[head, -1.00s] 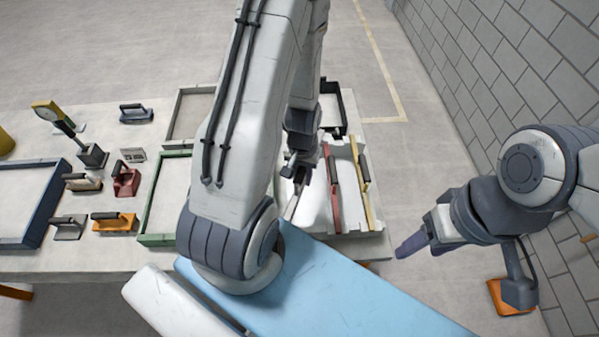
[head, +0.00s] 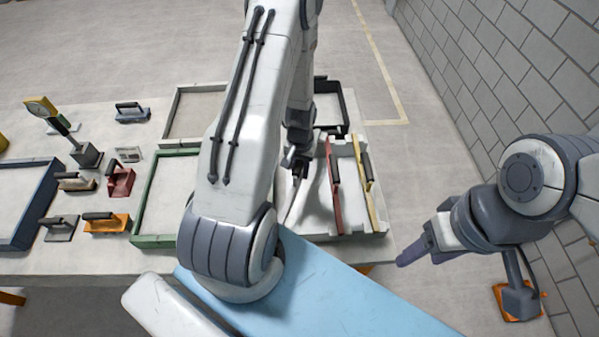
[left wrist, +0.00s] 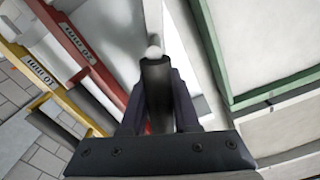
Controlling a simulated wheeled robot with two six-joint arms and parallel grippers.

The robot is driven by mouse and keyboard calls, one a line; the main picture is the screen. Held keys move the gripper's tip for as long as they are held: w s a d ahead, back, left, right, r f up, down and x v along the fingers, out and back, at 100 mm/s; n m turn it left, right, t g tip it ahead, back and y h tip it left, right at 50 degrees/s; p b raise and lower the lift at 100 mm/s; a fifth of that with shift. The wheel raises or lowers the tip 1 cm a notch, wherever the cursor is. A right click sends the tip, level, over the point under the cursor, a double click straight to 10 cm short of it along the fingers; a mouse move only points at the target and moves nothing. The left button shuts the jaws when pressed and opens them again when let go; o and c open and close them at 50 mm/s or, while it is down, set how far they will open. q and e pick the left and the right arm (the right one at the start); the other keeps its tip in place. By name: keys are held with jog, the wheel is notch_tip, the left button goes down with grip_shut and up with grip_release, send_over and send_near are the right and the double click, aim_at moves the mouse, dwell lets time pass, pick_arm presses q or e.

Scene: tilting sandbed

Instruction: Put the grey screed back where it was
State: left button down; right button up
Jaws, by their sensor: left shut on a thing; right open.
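My left gripper (head: 299,168) is shut on the dark handle of the grey screed (head: 293,207), over the left part of the white rack (head: 352,228). In the left wrist view the dark handle (left wrist: 156,76) sits between the fingers, with a pale bar (left wrist: 153,18) beyond it. My arm hides part of the screed, and I cannot tell whether it touches the rack. The red screed (head: 334,190) and yellow screed (head: 369,190) lie side by side in the rack, right of the grey one. My right gripper (head: 412,251) is open and empty, off the table's right side.
A green-framed tray (head: 147,205) stands left of the rack, partly behind my arm. A black tray (head: 349,108) and a grey tray (head: 171,120) are farther back.

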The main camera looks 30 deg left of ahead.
pick_arm(q)
jog(key=shift+r, duration=0.15)
jog(key=shift+f+b, duration=0.5)
jog(key=shift+f, duration=0.15)
jog(key=c, duration=0.7)
grip_release()
jog(key=shift+o, duration=0.2)
jog(key=shift+r, duration=0.1)
